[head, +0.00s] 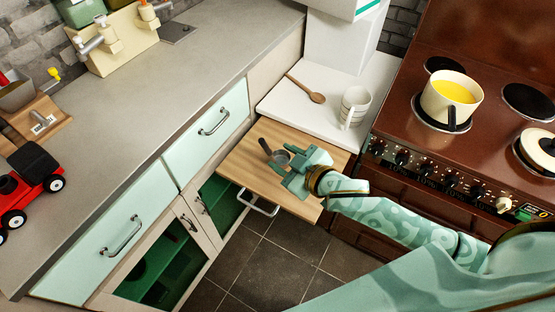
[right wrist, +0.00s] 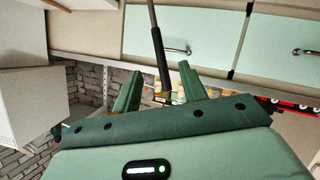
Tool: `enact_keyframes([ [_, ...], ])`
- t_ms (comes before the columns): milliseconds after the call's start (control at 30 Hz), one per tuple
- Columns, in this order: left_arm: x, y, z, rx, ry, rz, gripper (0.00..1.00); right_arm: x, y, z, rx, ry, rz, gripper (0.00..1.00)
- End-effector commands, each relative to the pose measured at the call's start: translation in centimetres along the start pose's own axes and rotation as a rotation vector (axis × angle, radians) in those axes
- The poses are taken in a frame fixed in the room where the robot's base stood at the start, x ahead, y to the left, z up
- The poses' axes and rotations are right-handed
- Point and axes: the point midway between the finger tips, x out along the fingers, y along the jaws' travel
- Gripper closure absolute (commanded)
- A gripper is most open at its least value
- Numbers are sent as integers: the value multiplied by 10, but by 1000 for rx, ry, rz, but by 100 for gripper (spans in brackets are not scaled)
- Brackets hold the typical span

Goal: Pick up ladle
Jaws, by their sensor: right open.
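The ladle (head: 266,148) has a dark handle and a grey metal part, and shows at the wooden pull-out board (head: 240,165). My right gripper (head: 284,164), mint green, is over this board beside the ladle and hides part of it. In the right wrist view the ladle's black handle (right wrist: 160,55) and thin metal shaft show upright in the picture, between the two open fingers (right wrist: 162,85) of my right gripper. Gaps show on both sides of the handle. I cannot tell how deep between the fingers it is. My left gripper is not in view.
A white counter (head: 285,98) behind the board holds a wooden spoon (head: 305,89) and stacked white cups (head: 354,106). The brown stove (head: 490,140) with a yellow-filled pot (head: 452,98) stands right. A grey worktop (head: 185,75) and mint drawers (head: 207,127) are left.

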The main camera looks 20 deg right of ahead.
Motion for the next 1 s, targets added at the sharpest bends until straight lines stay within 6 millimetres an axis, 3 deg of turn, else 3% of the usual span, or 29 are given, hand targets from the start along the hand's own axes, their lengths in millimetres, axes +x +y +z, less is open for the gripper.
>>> enact_keyframes([
  [100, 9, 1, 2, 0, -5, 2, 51, 25, -1, 2, 0, -1, 0, 58],
  [367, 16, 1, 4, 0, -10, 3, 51, 50, -1, 1, 0, 0, -1, 58],
  [600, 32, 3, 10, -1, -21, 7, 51, 87, -2, 2, 0, -3, -2, 58],
  [900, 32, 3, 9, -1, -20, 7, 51, 92, -1, -1, -1, -2, -2, 58],
  [1000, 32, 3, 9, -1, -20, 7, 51, 92, -1, -1, -1, -2, -2, 85],
])
